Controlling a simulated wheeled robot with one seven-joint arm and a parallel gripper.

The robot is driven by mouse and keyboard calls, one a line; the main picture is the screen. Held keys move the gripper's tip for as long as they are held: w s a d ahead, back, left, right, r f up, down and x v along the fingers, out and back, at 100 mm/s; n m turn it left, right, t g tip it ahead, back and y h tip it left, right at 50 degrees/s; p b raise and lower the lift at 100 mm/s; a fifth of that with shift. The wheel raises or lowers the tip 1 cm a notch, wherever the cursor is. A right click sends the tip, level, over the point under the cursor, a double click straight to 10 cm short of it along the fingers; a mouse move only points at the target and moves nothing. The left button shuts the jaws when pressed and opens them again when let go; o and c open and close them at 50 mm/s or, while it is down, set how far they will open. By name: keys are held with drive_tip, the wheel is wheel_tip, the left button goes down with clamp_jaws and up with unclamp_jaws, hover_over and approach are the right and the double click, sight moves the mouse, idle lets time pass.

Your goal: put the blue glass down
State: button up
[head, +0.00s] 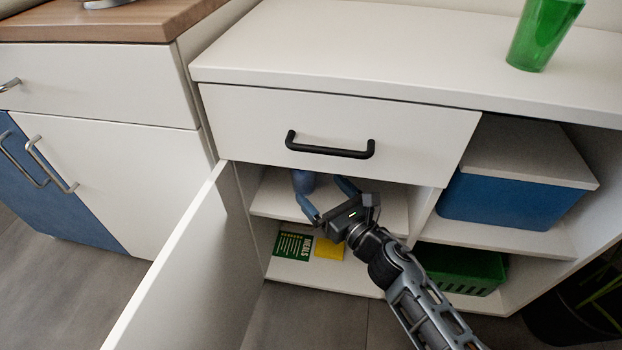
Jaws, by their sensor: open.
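The blue glass (303,181) stands on the upper shelf inside the open cabinet, below the drawer. It is partly hidden by the drawer front and my gripper. My gripper (326,199) is open, with one finger just below the glass in the picture and the other to its right. I cannot tell whether a finger touches the glass. The shelf (270,205) shows bare white surface around it.
The cabinet door (190,265) stands open at the left. A black-handled drawer (330,145) is shut above. A green glass (543,35) stands on the white top. A blue box (500,200) and green crate (462,265) fill the right compartments. Green and yellow items (293,246) lie below.

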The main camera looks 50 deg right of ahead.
drive_tip(key=shift+s+a, duration=0.25)
drive_tip(key=shift+s, duration=0.75)
drive_tip(key=shift+s+a, duration=0.25)
drive_tip(key=shift+s, duration=0.75)
drive_tip(key=s+a+r+m+g+y, duration=0.1)
drive_tip(key=s+a+r+m, duration=0.3)
drive_tip(key=s+m, duration=0.5)
drive_tip(key=s+a+r+m+g+y, duration=0.1)
drive_tip(key=s+a+r+m, duration=0.3)
drive_tip(key=s+m, duration=0.5)
drive_tip(key=s+a+r+m+y, duration=0.1)
drive_tip(key=s+a+r+m, duration=0.3)
drive_tip(key=s+m, duration=0.5)
drive_tip(key=a+m, duration=0.1)
drive_tip(key=m, duration=0.5)
drive_tip(key=shift+s+a+r+m+g, duration=0.15)
drive_tip(key=shift+a+m+g, duration=0.25)
